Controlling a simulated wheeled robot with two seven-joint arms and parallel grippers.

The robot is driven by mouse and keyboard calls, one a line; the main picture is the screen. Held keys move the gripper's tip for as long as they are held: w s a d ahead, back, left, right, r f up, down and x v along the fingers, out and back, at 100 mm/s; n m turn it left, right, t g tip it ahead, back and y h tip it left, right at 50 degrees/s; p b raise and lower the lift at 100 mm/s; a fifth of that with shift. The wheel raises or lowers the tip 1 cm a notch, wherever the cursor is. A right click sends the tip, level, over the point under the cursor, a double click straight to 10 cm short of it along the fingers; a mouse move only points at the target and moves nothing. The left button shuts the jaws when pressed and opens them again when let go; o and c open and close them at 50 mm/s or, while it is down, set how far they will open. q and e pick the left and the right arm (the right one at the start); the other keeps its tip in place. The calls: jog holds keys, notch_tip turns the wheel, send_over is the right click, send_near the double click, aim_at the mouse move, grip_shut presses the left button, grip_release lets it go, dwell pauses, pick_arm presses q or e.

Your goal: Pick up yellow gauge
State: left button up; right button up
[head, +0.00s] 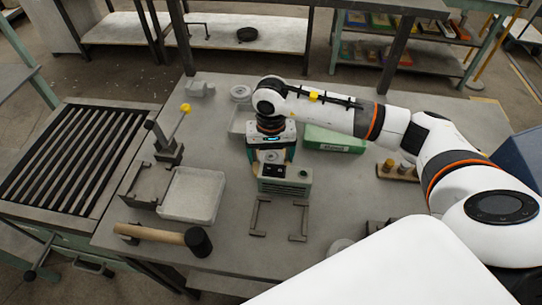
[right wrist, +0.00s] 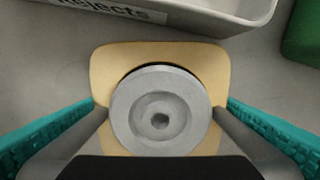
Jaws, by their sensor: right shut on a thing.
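My right gripper (right wrist: 160,112) is shut on a grey round piece (right wrist: 138,125) with a recessed centre, its fingers at either side of the rim. A pale yellow plate (right wrist: 115,62) with rounded corners shows beneath the piece; I cannot tell whether the two are joined or whether this is the yellow gauge. In the head view the right gripper (head: 271,156) points down over the middle of the table, behind a grey-green box. My left gripper is not in view.
A grey tray marked Rejects (right wrist: 205,16) lies just beyond the gripper, with a green box (head: 335,140) to its right. The grey-green box (head: 285,180) stands close in front. A white tray (head: 192,197) and a mallet (head: 165,234) lie at the left.

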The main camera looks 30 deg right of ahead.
notch_tip(320, 180, up, 10)
jog(key=shift+r+b, duration=0.2)
jog(key=shift+b, duration=0.65)
jog(key=shift+r+p, duration=1.05)
jog(key=shift+r, duration=1.3)
